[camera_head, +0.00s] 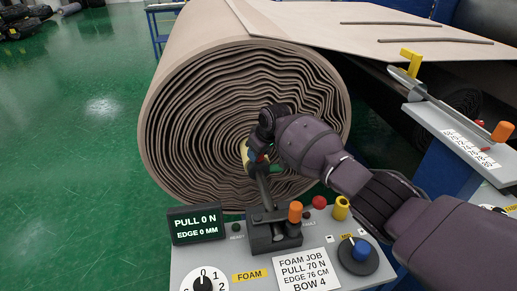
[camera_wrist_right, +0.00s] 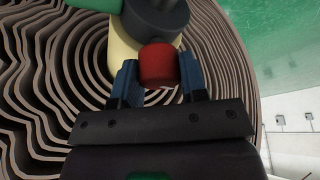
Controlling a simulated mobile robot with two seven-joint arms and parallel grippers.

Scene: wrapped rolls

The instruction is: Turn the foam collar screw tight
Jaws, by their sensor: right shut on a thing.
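The foam collar shows as a cream-yellow piece (camera_wrist_right: 122,55) in the right wrist view, in front of the roll's spiral end. A red screw head (camera_wrist_right: 160,66) sits on it, below a dark grey cylinder (camera_wrist_right: 157,14). My right gripper (camera_wrist_right: 158,84) has its blue fingers on both sides of the red screw head and is shut on it. In the head view my right gripper (camera_head: 258,158) is at the middle of the roll end, and the collar (camera_head: 245,154) is mostly hidden behind it. My left gripper is not in view.
The large brown foam roll (camera_head: 185,125) fills the middle. Below it stands a console with a display (camera_head: 196,223) reading PULL 0 N, EDGE 0 MM, an orange-tipped lever (camera_head: 295,212) and a blue knob (camera_head: 361,250). A scale arm (camera_head: 450,110) is at right. Green floor is open at left.

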